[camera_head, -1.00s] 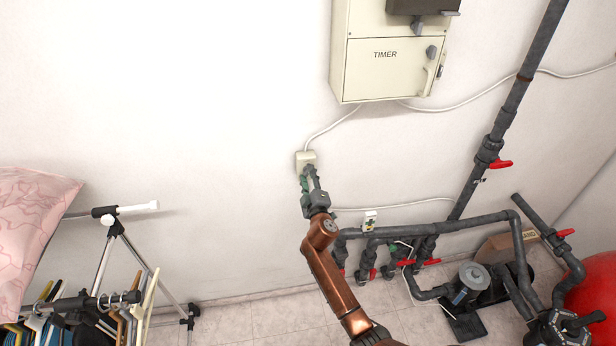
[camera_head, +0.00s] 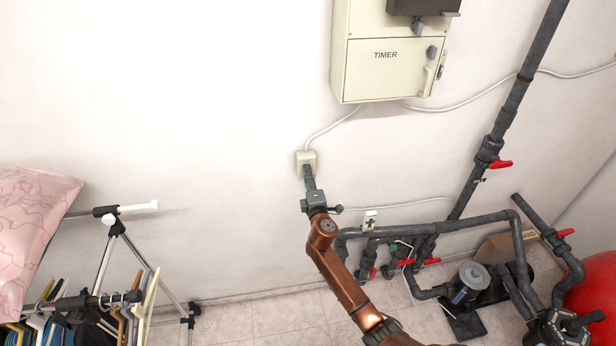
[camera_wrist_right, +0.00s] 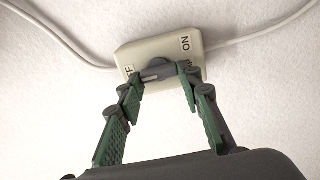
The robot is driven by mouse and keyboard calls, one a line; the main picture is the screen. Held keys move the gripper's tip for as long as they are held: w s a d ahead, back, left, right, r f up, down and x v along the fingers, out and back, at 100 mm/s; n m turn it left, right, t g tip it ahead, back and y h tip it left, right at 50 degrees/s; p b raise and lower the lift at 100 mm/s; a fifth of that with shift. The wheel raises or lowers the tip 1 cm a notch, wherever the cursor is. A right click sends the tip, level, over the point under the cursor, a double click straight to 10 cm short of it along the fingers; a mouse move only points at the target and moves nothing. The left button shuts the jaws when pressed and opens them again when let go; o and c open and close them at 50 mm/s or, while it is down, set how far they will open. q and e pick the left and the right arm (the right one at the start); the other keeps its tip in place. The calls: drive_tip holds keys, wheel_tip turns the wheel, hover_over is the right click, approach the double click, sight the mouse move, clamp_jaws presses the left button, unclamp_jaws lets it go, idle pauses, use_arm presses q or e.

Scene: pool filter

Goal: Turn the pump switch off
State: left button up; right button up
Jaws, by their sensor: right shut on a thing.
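The pump switch is a cream box (camera_head: 301,158) on the white wall, below the timer cabinet. In the right wrist view the switch box (camera_wrist_right: 128,57) carries the letters ON at its right and a partly covered label at its left. A grey rotary knob (camera_wrist_right: 157,70) sits at its middle. My right gripper (camera_head: 307,170) reaches up to the box, and its two green-padded fingers (camera_wrist_right: 160,76) are shut on the knob, one on each side. The knob's exact setting is hard to read. My left gripper is not in view.
The cream timer cabinet (camera_head: 385,70) hangs above right, with a white cable running to the switch. Grey pipes with red valve handles (camera_head: 500,164), a pump (camera_head: 470,282) and a red tank (camera_head: 597,290) stand right. A clothes rack (camera_head: 110,225) stands left.

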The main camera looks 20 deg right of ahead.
idle(0.3)
drive_tip(key=o, duration=1.2)
drive_tip(key=shift+c, duration=0.2)
drive_tip(key=shift+s, duration=0.1)
drive_tip(key=v, duration=1.1)
drive_tip(key=shift+s, duration=0.4)
drive_tip(key=shift+a, duration=0.1)
